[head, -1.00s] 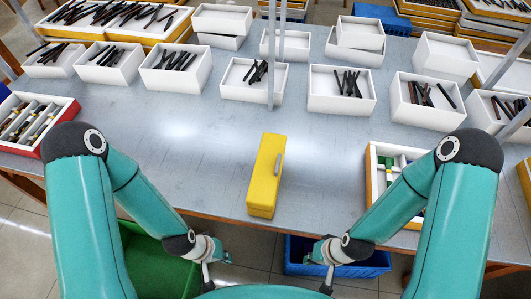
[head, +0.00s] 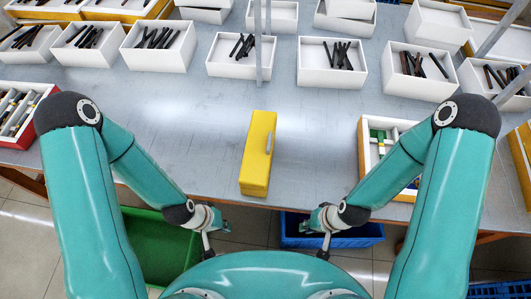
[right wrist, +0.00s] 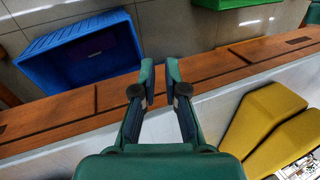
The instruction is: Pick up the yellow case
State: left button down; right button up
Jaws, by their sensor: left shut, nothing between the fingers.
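The yellow case (head: 258,153) lies on the grey table near its front edge, in the middle of the head view, with a grey handle on its right side. In the right wrist view a yellow body with a dark seam (right wrist: 262,115), seemingly this case, shows at the lower right. My left gripper (head: 217,238) is shut and empty, below and left of the case, beyond the table's front edge. My right gripper (head: 315,236) is below and right of the case. In the right wrist view its fingers (right wrist: 160,80) stand apart with nothing between them.
A green bin (head: 150,262) and a blue bin (head: 340,238) stand on the floor before the table. A tray with coloured items (head: 364,150) stands right of the case. White boxes (head: 335,72) of eyeglass parts line the back. The table around the case is clear.

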aim_at(253, 179)
jog(key=z, duration=0.05)
jog(key=k, duration=0.5)
jog(key=z, duration=0.45)
jog(key=i, duration=0.2)
jog(key=u, duration=2.85)
jog(key=k, duration=1.7)
jog(key=z, duration=0.55)
jog(key=i, duration=1)
jog(key=u, duration=0.05)
